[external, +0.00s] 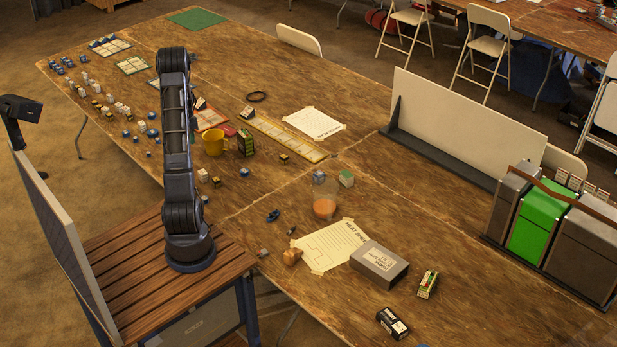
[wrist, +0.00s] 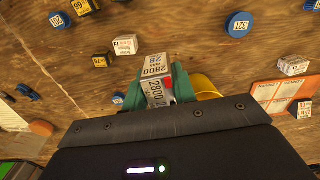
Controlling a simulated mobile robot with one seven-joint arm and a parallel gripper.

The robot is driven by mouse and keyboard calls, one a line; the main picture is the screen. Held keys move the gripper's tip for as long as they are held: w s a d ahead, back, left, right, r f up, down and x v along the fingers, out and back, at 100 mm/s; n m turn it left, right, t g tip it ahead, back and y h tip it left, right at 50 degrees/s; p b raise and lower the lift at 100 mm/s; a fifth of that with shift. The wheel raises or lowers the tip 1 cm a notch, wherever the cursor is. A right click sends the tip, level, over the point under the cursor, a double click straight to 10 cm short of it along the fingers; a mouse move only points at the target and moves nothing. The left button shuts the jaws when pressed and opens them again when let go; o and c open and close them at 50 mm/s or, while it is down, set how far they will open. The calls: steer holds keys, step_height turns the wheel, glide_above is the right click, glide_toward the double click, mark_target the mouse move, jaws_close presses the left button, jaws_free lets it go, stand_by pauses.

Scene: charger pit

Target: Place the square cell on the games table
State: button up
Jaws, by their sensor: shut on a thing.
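In the wrist view, my gripper (wrist: 157,82) has teal fingers shut on a square cell (wrist: 153,71), a pale block with "2800" printed on its faces. A small red spot shows beside the cell near the right finger. The cell is above a brown wooden surface; I cannot tell how high. In the external view my arm stands upright and its gripper is hidden behind it. A long worn wooden table (external: 430,225) fills that view; no label shows whether it is the games table.
Round and square cells lie loose around my gripper, such as a blue one (wrist: 238,22) and a white one (wrist: 125,44). A yellow mug (wrist: 206,86) is close to the right finger. The external view shows a tumbler (external: 325,203), a grey box (external: 379,263) and a green mat (external: 197,18).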

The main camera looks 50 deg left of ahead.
step_height(320, 180, down, 17)
steer(key=shift+f, duration=0.1)
stand_by(0.5)
steer(key=shift+f, duration=0.15)
steer(key=o, duration=1.1)
steer(key=shift+c, duration=0.2)
step_height(320, 180, up, 12)
